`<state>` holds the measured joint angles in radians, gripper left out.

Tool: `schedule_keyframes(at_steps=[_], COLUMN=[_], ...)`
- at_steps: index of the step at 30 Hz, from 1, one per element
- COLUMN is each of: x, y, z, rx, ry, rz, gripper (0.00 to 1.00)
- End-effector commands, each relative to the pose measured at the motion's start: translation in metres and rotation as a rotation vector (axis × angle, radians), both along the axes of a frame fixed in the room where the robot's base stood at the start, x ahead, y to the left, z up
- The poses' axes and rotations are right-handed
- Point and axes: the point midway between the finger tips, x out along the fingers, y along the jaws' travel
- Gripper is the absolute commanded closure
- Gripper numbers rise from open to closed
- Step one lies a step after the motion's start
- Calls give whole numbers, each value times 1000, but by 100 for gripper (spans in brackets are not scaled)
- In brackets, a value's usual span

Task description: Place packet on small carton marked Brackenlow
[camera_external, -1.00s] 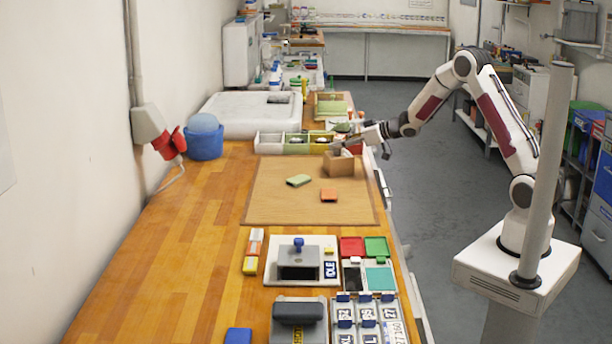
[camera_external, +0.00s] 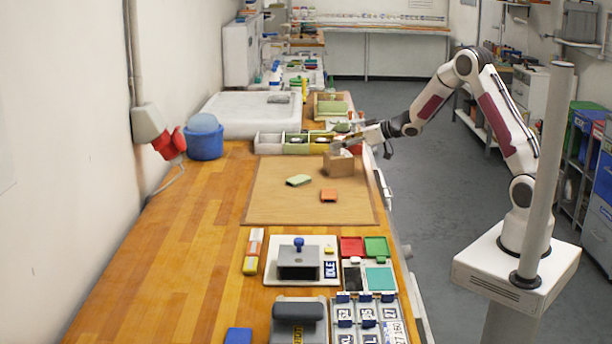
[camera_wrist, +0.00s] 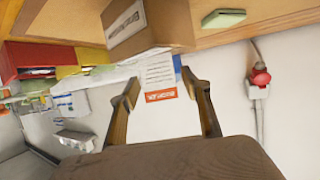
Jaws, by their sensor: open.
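A small brown carton (camera_external: 340,166) stands on the tan mat near its far right side. In the wrist view the carton (camera_wrist: 160,28) is at the top, with a grey printed mark on one face; I cannot read a name. A green packet (camera_external: 299,180) lies on the mat left of the carton, and shows at the top of the wrist view (camera_wrist: 223,18). An orange packet (camera_external: 328,195) lies nearer the camera.
The mat (camera_external: 270,205) is mostly bare. A compartment tray (camera_external: 268,144) stands behind it. A blue tub (camera_external: 204,140) is at the left by the wall. A stamp station (camera_external: 298,262) and coloured pads are in front. The wooden bench left of the mat is clear.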

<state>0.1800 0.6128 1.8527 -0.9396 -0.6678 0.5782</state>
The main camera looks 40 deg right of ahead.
Motion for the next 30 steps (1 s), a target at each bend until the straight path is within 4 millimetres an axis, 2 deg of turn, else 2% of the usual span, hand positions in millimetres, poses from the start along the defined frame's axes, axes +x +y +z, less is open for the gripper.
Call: schedule_keyframes(at_steps=[24,30], x=[-79,-92], y=[-34,-39], z=[36,42], rx=[0,1], ry=[-1,-1], rz=[-2,-1], gripper=[53,53])
